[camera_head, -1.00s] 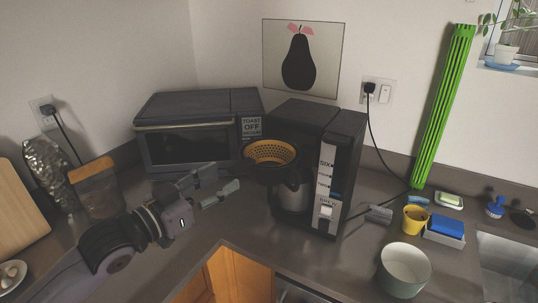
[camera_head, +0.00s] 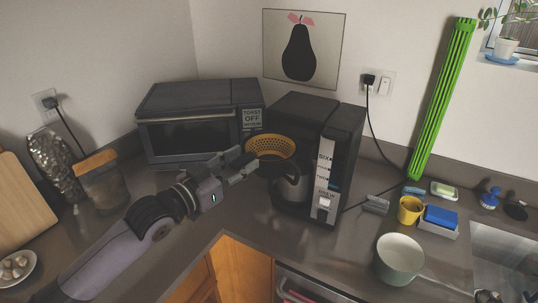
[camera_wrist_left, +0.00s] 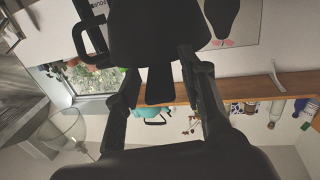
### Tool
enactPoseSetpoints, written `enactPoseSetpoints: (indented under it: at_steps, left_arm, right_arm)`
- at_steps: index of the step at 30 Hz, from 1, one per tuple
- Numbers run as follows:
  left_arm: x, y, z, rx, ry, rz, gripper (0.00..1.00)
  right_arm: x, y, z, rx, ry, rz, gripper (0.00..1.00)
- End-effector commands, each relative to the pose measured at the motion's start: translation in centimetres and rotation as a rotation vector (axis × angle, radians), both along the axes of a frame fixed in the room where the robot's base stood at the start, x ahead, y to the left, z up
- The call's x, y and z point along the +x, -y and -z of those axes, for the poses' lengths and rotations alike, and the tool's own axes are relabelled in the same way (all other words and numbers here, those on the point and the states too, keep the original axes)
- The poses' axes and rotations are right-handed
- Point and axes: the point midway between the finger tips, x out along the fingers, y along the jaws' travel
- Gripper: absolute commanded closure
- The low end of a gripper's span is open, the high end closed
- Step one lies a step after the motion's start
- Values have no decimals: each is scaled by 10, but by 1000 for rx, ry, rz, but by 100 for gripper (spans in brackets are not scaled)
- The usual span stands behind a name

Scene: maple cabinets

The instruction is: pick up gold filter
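The gold filter (camera_head: 270,147) is a round, perforated yellow-gold cup. It sits in the black brew basket at the front of the dark coffee maker (camera_head: 318,150), above the carafe (camera_head: 291,188). My left gripper (camera_head: 254,162) is at the left side of the basket, its two fingers apart. In the left wrist view the open fingers of the left gripper (camera_wrist_left: 160,65) stand either side of a dark handle-like part (camera_wrist_left: 160,86); I cannot tell whether they touch it. The filter cannot be made out in that view. My right gripper is not in view.
A toaster oven (camera_head: 190,135) stands behind my left arm. Right of the coffee maker are a yellow cup (camera_head: 409,211), a blue sponge (camera_head: 441,216) and a pale bowl (camera_head: 399,260). A black cord hangs beside the coffee maker. The counter in front is clear.

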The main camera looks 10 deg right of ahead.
Motion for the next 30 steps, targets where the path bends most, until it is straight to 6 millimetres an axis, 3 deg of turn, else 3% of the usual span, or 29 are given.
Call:
enactPoseSetpoints:
  at_steps: [15,30]
  left_arm:
    - [0,0,0,0,0,0,100]
    - [0,0,-1,-1,1,0,100]
  right_arm:
    - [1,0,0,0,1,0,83]
    - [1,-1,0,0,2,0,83]
